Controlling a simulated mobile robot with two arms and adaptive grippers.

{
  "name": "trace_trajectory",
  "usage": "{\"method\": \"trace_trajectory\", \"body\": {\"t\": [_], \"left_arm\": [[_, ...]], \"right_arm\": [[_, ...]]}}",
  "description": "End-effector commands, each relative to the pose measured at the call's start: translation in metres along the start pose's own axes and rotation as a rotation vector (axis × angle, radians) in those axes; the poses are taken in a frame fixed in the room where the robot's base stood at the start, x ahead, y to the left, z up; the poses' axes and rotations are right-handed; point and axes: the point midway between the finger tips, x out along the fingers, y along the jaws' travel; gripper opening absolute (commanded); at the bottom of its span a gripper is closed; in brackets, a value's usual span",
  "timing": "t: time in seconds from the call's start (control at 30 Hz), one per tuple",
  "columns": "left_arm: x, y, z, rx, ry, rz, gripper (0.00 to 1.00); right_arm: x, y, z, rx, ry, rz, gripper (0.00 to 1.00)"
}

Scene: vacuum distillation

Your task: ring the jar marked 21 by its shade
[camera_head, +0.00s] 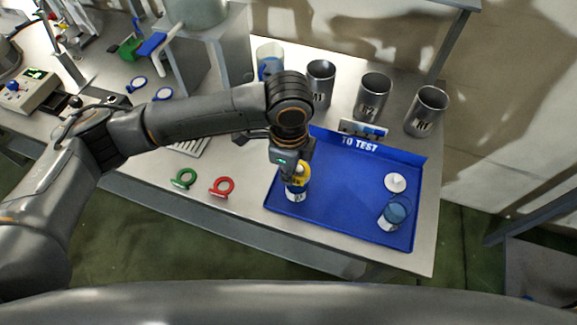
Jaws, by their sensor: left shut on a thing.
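My left gripper (291,172) reaches down over the left part of the blue tray (340,203). It is shut on a bright yellow ring (303,173). A jar (297,194) with a dark body and a pale label stands on the tray right under the gripper; its mark is too small to read surely. The ring is at the jar's top; I cannot tell whether it is around it or just above. A green ring (183,179) and a red ring (222,187) lie on the bench left of the tray. My right gripper is not in view.
The tray's middle is clear. Lab apparatus fills the bench's back left.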

Motion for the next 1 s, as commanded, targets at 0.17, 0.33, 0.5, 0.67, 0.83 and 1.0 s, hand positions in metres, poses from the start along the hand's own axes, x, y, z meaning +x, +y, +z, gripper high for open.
{"method": "trace_trajectory", "body": {"t": [0.17,0.33,0.5,0.67,0.83,1.0], "left_arm": [[0.005,0.0,0.0,0.0,0.0,0.0,0.0],[0.005,0.0,0.0,0.0,0.0,0.0,0.0],[0.005,0.0,0.0,0.0,0.0,0.0,0.25],[0.005,0.0,0.0,0.0,0.0,0.0,0.33],[0.004,0.0,0.0,0.0,0.0,0.0,0.33],[-0.008,-0.001,0.0,0.0,0.0,-0.002,0.33]], "right_arm": [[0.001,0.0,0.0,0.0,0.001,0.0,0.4],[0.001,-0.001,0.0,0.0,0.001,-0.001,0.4],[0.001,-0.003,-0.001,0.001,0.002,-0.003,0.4],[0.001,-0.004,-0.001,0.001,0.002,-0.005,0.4],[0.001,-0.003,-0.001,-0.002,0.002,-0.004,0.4],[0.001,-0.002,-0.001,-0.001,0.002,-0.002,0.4]]}}
